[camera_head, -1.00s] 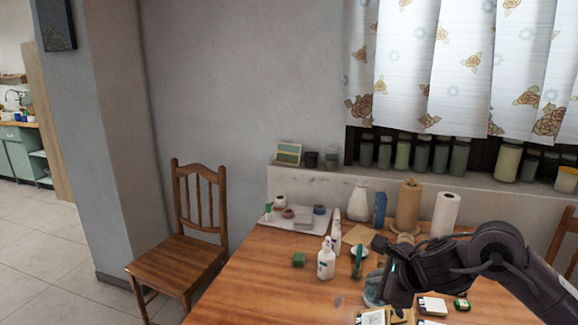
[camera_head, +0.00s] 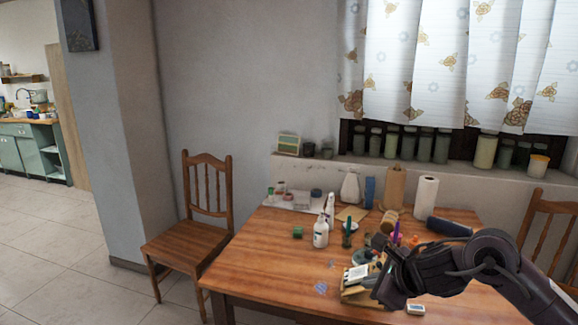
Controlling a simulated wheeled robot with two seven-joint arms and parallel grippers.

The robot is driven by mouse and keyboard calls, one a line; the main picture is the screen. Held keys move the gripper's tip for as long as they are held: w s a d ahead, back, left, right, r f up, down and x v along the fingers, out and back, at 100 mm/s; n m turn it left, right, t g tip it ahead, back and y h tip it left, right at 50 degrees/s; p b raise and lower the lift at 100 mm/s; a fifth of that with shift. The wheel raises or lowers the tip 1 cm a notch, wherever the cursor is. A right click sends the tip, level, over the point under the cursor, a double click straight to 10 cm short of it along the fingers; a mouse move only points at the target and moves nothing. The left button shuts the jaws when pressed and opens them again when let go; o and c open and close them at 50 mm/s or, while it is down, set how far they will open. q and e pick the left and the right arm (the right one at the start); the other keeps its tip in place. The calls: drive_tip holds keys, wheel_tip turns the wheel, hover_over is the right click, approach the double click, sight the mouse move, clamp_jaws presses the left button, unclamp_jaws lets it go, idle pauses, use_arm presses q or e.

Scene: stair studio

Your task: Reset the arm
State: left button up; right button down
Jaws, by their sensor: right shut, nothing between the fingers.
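My right arm (camera_head: 488,262) comes in from the lower right and reaches over the right part of the wooden table (camera_head: 268,262). Its right gripper (camera_head: 385,284) points down near the table's front right, just over or beside a small stack of boxes or cards (camera_head: 356,275). The fingers are dark and partly hidden by the wrist. It is shut and I see nothing held in it. My left gripper is not in view.
A wooden chair (camera_head: 196,215) is at the left, another chair (camera_head: 546,225) at the right. Jars (camera_head: 409,145) line the sill. The floor (camera_head: 60,250) at the left is clear.

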drive_tip(key=w+a+f+m+y, duration=0.1)
drive_tip(key=w+f+m, duration=0.1)
drive_tip(key=f+m, duration=0.6)
drive_tip(key=w+f+m, duration=0.2)
drive_tip(key=f+m, duration=0.4)
drive_tip(key=f, duration=0.3)
drive_tip(key=s+d+f+m, duration=0.1)
drive_tip(key=s+f+m, duration=0.2)
drive_tip(key=f+m, duration=0.35)
drive_tip(key=s+d+f+m+g+h, duration=0.1)
drive_tip(key=s+f+m, duration=0.15)
drive_tip(key=f, duration=0.65)
drive_tip(key=s+d+f+m, duration=0.1)
drive_tip(key=s+f+m, duration=0.1)
drive_tip(key=f+m, duration=0.4)
drive_tip(key=s+d+f+m+g+h, duration=0.25)
drive_tip(key=s+f+m, duration=0.65)
drive_tip(key=s+f, duration=1.05)
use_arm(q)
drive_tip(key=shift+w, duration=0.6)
use_arm(e)
drive_tip(key=s+f+m+g+h, duration=0.1)
drive_tip(key=s+f+m+g, duration=0.1)
drive_tip(key=s, duration=1.1)
drive_tip(key=s+f+m+g+h, duration=0.1)
drive_tip(key=s+f+m, duration=0.4)
drive_tip(key=s, duration=0.7)
drive_tip(key=shift+s+d+f+m+g, duration=0.15)
drive_tip(key=shift+s+d+m+g, duration=0.25)
drive_tip(key=shift+m, duration=0.2)
